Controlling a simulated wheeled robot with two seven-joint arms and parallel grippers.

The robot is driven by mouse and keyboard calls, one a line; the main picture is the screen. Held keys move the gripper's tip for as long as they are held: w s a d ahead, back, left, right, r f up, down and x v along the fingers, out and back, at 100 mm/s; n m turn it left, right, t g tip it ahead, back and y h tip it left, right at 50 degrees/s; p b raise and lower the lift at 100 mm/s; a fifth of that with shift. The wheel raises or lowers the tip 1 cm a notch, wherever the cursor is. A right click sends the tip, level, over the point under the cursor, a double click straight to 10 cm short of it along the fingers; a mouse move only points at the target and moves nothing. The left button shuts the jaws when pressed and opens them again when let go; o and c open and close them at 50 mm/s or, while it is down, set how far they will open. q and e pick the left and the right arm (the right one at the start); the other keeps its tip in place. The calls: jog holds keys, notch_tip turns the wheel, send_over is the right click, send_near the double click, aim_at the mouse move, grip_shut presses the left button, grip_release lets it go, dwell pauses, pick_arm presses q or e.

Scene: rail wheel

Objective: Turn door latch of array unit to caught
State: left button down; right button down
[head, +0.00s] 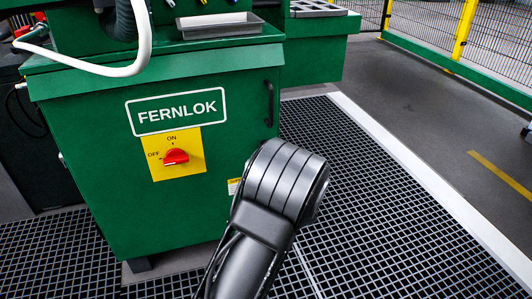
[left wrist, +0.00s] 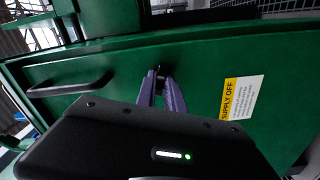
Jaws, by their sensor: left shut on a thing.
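In the left wrist view my left gripper (left wrist: 160,80) has its purple fingers shut on a small dark latch (left wrist: 161,70) on the green door (left wrist: 120,66). The fingers hide most of the latch, so its angle cannot be told. In the head view my dark arm link (head: 285,185) stands before the right edge of the green cabinet (head: 95,190), and it hides the gripper and latch. My right gripper is not in view.
A black bar handle (left wrist: 72,86) is left of the latch on the door, and a yellow and white SUPPLY OFF label (left wrist: 241,98) is right of it. The cabinet front carries a red switch (head: 176,157). Open grating floor (head: 370,215) lies at the right.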

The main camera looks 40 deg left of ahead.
pick_arm(q)
jog(key=n+b, duration=0.3)
jog(key=shift+n, duration=0.3)
jog(key=c, duration=1.3)
grip_release()
jog(key=v, duration=0.7)
